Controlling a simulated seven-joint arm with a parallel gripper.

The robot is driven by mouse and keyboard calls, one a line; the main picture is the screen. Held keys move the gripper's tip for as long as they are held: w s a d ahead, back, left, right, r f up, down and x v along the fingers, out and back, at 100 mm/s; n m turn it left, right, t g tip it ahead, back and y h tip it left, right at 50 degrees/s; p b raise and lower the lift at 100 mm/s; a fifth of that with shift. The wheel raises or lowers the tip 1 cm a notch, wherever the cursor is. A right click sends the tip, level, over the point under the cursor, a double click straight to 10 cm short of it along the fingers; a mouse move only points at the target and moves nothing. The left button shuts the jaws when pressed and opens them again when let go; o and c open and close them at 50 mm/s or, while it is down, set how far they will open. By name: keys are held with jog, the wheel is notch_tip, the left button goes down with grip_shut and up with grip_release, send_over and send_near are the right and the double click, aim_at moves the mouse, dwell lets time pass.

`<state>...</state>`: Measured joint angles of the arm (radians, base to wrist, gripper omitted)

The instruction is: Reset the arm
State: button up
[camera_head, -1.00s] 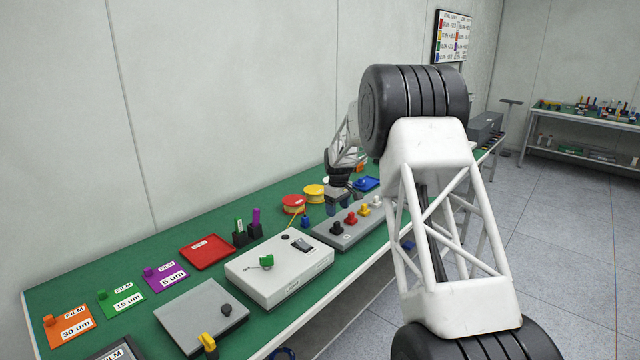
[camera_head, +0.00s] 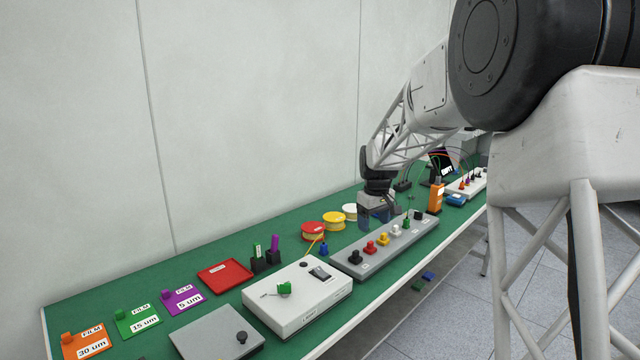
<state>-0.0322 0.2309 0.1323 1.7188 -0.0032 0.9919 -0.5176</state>
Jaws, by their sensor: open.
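My gripper (camera_head: 378,222) is above the green bench top (camera_head: 195,247), behind the grey strip with coloured posts (camera_head: 385,245). It points down and is small in the picture. Nothing shows held between its fingers, though they are partly dark and hard to separate. My white lattice arm comes in from the right and hides the right part of the bench.
A white box with a green knob (camera_head: 298,305), a grey plate with a black knob (camera_head: 215,335), a red tray (camera_head: 225,274) and several film cards stand left. Red, yellow and white spools (camera_head: 333,221) lie near the gripper. An orange device (camera_head: 435,198) stands right of it.

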jog(key=s+d+r+m+t, duration=0.15)
jog(key=s+r, duration=0.25)
jog(key=s, duration=1)
jog(key=s+d+r+m+g, duration=0.15)
jog(key=s+r, duration=0.25)
jog(key=s, duration=0.9)
jog(key=s+f+m+t, duration=0.1)
jog(key=s+f, duration=0.1)
jog(key=s, duration=1.1)
jog(key=s+f+m, duration=0.2)
jog(key=s+f, duration=0.1)
jog(key=s, duration=0.9)
jog(key=shift+s+f+m+t, duration=0.15)
jog(key=shift+s+m+t, duration=0.15)
jog(key=shift+s+t, duration=0.1)
